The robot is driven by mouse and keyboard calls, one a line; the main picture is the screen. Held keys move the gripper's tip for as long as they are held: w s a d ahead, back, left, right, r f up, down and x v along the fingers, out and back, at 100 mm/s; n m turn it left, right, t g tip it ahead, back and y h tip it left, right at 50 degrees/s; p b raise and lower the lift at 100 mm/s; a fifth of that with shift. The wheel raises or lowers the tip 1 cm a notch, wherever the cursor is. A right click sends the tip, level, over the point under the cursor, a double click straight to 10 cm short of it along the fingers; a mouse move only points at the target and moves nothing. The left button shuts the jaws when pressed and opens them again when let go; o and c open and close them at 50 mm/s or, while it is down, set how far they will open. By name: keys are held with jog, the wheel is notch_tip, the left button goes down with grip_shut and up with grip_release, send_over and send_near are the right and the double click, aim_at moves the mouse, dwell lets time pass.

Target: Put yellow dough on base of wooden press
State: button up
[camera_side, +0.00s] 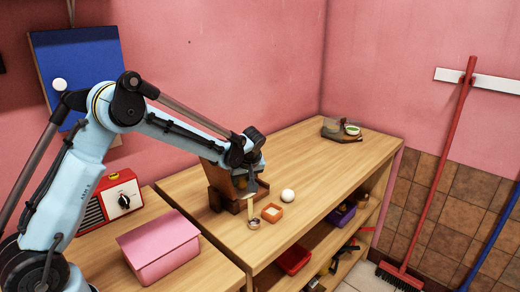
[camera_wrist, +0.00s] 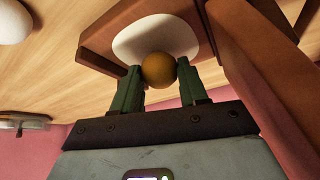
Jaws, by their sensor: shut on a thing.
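The yellow dough (camera_wrist: 159,70) is a small ochre ball between the two green fingertips of my gripper (camera_wrist: 160,78) in the wrist view. My gripper is shut on it. Beyond the ball is a white round patch (camera_wrist: 135,44) on the base of the wooden press (camera_wrist: 98,42). A thick brown wooden part of the press rises close to the right of the gripper. I cannot tell whether the dough touches the base. In the side view the press (camera_side: 214,178) stands on the wooden table, partly hidden by my arm, and the dough is hard to make out.
A pink box (camera_side: 160,247) and a red radio (camera_side: 112,200) stand at left.

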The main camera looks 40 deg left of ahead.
jog(key=shift+f, duration=0.35)
jog(key=shift+f, duration=0.1)
jog(key=o, duration=1)
jog(key=shift+o, duration=0.2)
jog(key=v, duration=1.2)
